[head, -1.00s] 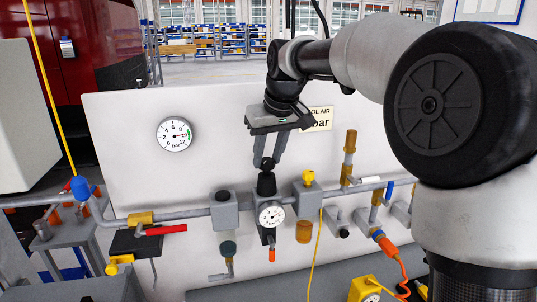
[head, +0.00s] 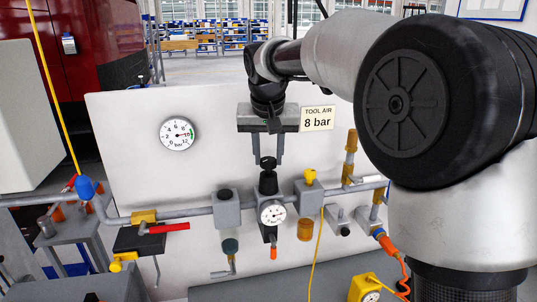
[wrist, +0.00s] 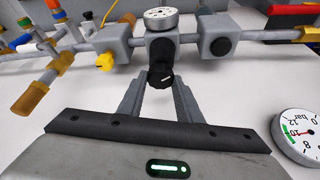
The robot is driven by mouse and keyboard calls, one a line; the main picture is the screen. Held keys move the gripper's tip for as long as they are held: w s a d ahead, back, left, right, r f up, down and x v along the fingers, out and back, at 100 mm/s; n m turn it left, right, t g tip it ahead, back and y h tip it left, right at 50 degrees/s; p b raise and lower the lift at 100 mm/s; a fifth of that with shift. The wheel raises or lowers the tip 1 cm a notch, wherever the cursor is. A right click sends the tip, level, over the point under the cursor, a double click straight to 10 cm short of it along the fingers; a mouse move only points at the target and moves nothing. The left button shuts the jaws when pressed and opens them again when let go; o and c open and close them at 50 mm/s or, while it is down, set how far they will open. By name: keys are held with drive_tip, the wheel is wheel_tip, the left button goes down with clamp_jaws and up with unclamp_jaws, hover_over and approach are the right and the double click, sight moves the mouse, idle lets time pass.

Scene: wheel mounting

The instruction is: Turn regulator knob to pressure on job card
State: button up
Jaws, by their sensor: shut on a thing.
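The job card (head: 317,118) on the white panel reads "TOOL AIR 8 bar". The regulator (head: 268,184) sits on the grey pipe below my gripper, with a small round gauge (head: 272,213) on its front. Its needle is too small to read. My gripper (head: 268,161) points down and is shut on the black regulator knob (head: 268,164), one finger on each side. In the wrist view, the knob (wrist: 161,77) with a white mark lies between the fingertips (wrist: 157,84), and the regulator gauge (wrist: 162,17) is seen edge-on behind.
A large gauge (head: 178,134) with a green band is on the panel to the left. A yellow-capped unit (head: 308,196) stands close right of the regulator, and a grey block (head: 225,208) close left. A red-handled valve (head: 168,228) is farther left.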

drive_tip(key=o, duration=1)
drive_tip(key=shift+o, duration=0.2)
drive_tip(key=v, duration=1.7)
drive_tip(key=shift+s+r+p, duration=0.15)
drive_tip(key=shift+s+p, duration=0.05)
drive_tip(key=shift+p, duration=0.2)
drive_tip(key=s+d+f, duration=0.8)
drive_tip(key=s+f, duration=0.1)
drive_tip(key=s, duration=0.3)
drive_tip(key=s+d+f+t, duration=0.1)
drive_tip(key=s+d+f, duration=0.8)
drive_tip(key=s, duration=0.3)
drive_tip(key=shift+s+f, duration=0.2)
drive_tip(key=shift+f, duration=0.5)
